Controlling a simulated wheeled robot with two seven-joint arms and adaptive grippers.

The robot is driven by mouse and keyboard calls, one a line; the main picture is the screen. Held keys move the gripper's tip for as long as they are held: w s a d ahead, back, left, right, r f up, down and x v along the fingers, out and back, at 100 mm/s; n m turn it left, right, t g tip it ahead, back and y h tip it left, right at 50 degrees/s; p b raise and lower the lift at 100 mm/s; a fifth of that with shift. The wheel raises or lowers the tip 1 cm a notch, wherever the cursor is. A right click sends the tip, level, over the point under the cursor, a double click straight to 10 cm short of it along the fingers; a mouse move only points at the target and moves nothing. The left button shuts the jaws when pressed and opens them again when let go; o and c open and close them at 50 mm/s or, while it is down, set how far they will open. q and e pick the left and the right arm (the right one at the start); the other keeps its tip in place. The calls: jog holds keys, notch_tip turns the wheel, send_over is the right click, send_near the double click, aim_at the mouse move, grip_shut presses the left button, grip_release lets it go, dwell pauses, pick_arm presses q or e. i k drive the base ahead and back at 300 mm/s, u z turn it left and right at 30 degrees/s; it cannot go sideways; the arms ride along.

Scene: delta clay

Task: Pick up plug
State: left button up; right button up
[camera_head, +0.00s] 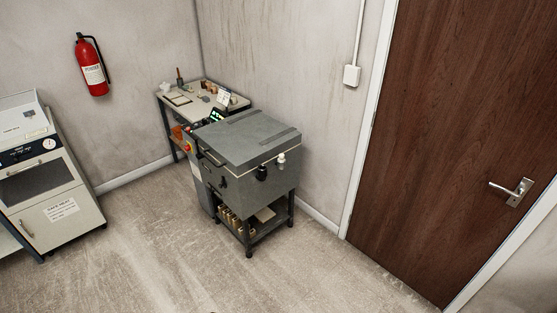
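A grey box-shaped kiln (243,140) with a flat lid stands against the wall at the middle of the view. On its right front face are two small fittings that look like plugs: a black one (262,173) and a white one (281,160). They sit side by side, and both look attached to the face. Which of them is the task's plug I cannot tell. Neither of my grippers is in view.
A small table (181,99) with clutter stands behind the kiln. A low shelf (268,228) under the kiln holds small blocks. A cream cabinet oven (62,210) is at the left. A closed brown door (450,130) is at the right. The floor in front is clear.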

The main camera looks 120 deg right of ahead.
aim_at(281, 158)
jog(key=z, duration=3.9)
